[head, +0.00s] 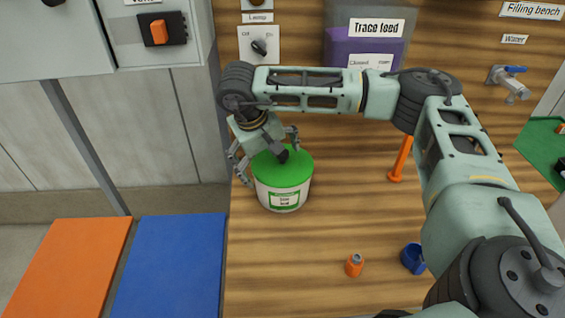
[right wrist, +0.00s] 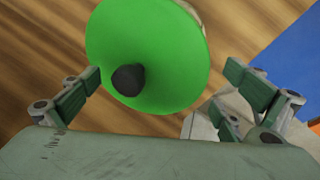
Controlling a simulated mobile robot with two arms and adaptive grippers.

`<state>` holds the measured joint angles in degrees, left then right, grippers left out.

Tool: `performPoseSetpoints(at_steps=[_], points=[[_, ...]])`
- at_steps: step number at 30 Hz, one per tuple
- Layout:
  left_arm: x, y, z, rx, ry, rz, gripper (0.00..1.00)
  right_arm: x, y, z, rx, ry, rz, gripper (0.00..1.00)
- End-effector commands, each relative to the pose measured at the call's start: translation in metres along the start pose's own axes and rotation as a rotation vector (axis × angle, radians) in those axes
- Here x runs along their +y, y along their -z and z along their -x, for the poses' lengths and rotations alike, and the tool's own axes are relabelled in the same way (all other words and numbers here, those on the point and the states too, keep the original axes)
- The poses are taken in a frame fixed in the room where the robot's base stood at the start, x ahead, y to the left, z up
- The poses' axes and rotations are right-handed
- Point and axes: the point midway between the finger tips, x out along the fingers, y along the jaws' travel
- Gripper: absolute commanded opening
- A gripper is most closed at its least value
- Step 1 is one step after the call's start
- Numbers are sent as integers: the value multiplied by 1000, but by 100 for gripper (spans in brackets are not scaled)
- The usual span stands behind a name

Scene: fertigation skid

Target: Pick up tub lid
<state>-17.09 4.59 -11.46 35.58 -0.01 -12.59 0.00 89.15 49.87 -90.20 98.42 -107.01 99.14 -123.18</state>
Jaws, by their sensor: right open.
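The tub lid (head: 284,171) is a green disc on top of a white tub (head: 282,195) with a green label, near the left side of the wooden bench. In the right wrist view the lid (right wrist: 165,65) shows with a dark round knob (right wrist: 128,80) on it. My right gripper (head: 265,160) is over the lid's left part, coming from the upper left. In the right wrist view its fingers (right wrist: 165,88) are spread wide, one to each side of the knob, with nothing between them held. My left gripper is not in view.
An orange cap (head: 355,265) and a blue ring-shaped piece (head: 413,259) stand at the bench's front. A purple "Trace feed" container (head: 365,48) is at the back. Orange (head: 70,265) and blue (head: 172,265) panels lie left.

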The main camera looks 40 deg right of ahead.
Motion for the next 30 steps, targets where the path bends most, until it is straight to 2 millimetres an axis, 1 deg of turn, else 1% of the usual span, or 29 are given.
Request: performPoseSetpoints(at_steps=[2,18,19,20,26,29,30], points=[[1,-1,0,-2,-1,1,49,0,0,0,0,0,0,100],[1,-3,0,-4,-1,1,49,0,0,0,0,-1,-1,54],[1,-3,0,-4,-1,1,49,0,0,0,0,-1,-1,52],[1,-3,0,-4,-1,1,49,0,0,0,0,-1,-1,48],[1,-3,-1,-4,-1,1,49,1,1,2,1,-1,-2,48],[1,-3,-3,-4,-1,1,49,3,3,10,4,0,-3,48],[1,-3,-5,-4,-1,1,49,5,4,16,5,0,-4,48]])
